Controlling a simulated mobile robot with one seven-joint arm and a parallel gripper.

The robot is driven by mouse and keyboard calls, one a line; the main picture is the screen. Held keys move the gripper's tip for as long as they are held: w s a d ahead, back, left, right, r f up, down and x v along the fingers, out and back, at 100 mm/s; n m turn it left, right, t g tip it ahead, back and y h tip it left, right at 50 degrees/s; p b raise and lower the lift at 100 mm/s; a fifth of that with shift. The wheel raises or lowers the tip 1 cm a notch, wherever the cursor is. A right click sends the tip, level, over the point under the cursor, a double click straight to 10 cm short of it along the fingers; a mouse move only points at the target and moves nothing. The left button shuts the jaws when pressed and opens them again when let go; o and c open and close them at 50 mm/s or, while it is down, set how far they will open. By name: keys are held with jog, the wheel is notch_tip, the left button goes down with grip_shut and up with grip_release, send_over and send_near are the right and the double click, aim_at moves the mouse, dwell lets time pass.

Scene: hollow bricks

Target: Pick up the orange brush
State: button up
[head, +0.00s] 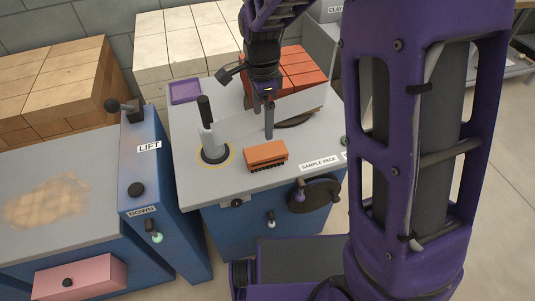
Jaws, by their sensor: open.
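The orange brush (266,154) lies bristles down on the grey top of the blue bench, near its front edge. Dark bristles show along its lower side. My gripper (269,136) hangs from above, its fingers pointing down just behind and above the brush. It is open with nothing seen between its fingers. From this angle I cannot tell the exact gap between the fingertips and the brush.
A grey cylinder with a black handle (208,132) stands left of the brush. A purple tray (185,91) and red bricks (300,72) are farther back. A blue post marked LIFT (150,175) stands left. A handwheel (315,194) is on the bench front.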

jog(key=b, duration=0.1)
send_over(265, 150)
jog(key=f, duration=0.7)
jog(key=shift+w+a, duration=0.15)
jog(key=shift+a, duration=0.05)
jog(key=shift+s+d+f+b, duration=0.15)
jog(key=shift+f+b, duration=0.15)
jog(key=shift+f, duration=1.1)
jog(key=shift+s+d+f+b, duration=0.15)
jog(key=shift+f+b, duration=0.15)
jog(key=shift+f, duration=1.05)
jog(key=shift+c, duration=0.2)
jog(key=c, duration=1.5)
jog(key=shift+r, duration=0.15)
notch_tip(265, 150, up, 10)
jog(key=shift+f+p, duration=0.1)
jog(key=shift+p, duration=0.85)
